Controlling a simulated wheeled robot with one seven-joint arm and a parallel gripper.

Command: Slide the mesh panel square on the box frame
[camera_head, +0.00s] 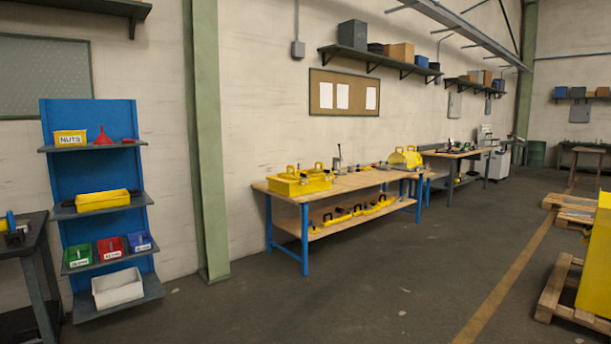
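I cannot make out a mesh panel or a box frame for certain in the head view. Yellow box-like cases with handles (300,184) sit on the left end of a wooden-topped workbench (352,181) with blue legs. A rounded yellow piece with a handle (405,158) stands at the bench's far end. These are too small to tell whether any has mesh. A large yellow body (597,265) is cut off by the right edge. My gripper is not in view.
A blue shelf rack (90,117) with bins stands at left, beside a dark table (24,246). A green pillar (206,140) stands between rack and workbench. Wooden pallets (575,302) lie at right. The grey floor (400,280) in the middle is clear.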

